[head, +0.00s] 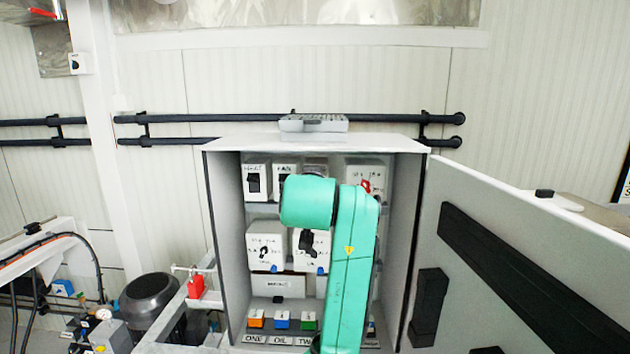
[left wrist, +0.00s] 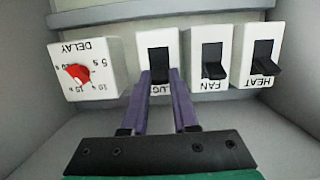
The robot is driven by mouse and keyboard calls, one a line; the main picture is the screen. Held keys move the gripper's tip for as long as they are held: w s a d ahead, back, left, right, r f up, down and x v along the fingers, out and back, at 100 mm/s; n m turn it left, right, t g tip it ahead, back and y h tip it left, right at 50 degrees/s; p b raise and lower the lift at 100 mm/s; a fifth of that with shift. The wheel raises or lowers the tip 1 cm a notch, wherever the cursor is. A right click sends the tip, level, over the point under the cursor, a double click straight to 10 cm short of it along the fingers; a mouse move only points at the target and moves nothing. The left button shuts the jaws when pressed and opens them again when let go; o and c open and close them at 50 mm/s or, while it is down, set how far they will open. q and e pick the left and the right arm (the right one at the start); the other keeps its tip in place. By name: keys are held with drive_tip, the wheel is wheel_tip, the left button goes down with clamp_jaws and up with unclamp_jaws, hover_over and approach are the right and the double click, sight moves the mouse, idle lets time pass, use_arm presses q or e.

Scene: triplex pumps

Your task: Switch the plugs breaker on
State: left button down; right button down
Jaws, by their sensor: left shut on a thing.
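The plugs breaker (left wrist: 146,42) is a white box with a black switch lever (left wrist: 158,66), and its label is partly covered by my fingers. In the head view its top (head: 315,166) shows behind my green arm. My left gripper (left wrist: 165,80) has purple fingers at the breaker's front, one on each side of the lever, shut on it. The lever's tip is partly hidden between the fingers, so its exact position is hard to tell. In the head view the gripper is hidden behind my arm. My right gripper is in neither view.
The fan breaker (left wrist: 212,60) and heat breaker (left wrist: 262,58) stand beside it, their black levers sticking out. The delay dial (left wrist: 78,74) with a red knob is on the other side. The cabinet's wall (head: 224,240) and open door (head: 520,270) bound the space.

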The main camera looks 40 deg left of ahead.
use_arm(q)
drive_tip(key=shift+r, duration=0.3)
drive_tip(key=c, duration=0.7)
unclamp_jaws()
drive_tip(key=shift+f, duration=0.1)
drive_tip(key=b+v, duration=0.5)
drive_tip(key=v, duration=0.9)
drive_tip(key=shift+s+d, duration=0.1)
drive_tip(key=shift+s, duration=0.15)
